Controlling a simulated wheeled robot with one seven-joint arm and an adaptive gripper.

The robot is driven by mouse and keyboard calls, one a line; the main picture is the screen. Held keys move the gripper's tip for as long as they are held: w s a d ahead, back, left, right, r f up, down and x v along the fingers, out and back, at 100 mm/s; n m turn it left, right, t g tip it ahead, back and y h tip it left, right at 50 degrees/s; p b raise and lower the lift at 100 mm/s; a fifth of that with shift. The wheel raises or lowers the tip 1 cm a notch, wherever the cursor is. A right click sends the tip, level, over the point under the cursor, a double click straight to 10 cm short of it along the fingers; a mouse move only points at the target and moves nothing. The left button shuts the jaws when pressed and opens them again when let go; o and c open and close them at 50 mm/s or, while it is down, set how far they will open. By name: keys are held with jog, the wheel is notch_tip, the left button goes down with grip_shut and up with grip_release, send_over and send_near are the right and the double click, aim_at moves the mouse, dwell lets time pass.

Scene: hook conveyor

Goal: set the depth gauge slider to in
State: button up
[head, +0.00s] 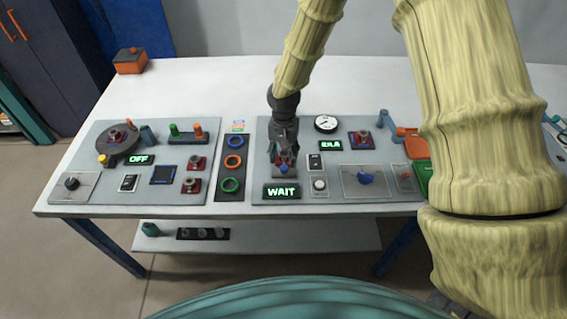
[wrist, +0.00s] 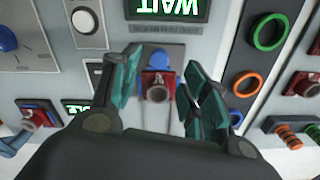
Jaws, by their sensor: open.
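My gripper (head: 284,150) is over the middle panel, just above the green WAIT display. In the wrist view my gripper (wrist: 160,88) is open, with one teal fingertip on each side of a red block with a round grey top (wrist: 157,92). A blue knob (wrist: 158,58) sits against that block, on the WAIT side, on a grey plate with thin rails. The blue knob also shows in the head view (head: 284,169). Whether the fingers touch the block cannot be told. No readable label names the depth gauge slider, and my gripper partly hides this fixture.
The WAIT display (head: 282,191) lies just in front. A black strip with blue, orange and green rings (head: 233,162) is to the left. A rocker switch (head: 315,162) and a round dial gauge (head: 326,124) are to the right. The table's back strip is mostly clear.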

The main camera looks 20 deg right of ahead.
aim_at(284, 168)
jog(key=shift+s+f+p, duration=0.15)
jog(key=shift+f+p, duration=0.15)
jog(key=shift+f, duration=0.55)
jog(key=shift+f+p, duration=0.55)
jog(key=shift+f, duration=1.3)
grip_shut()
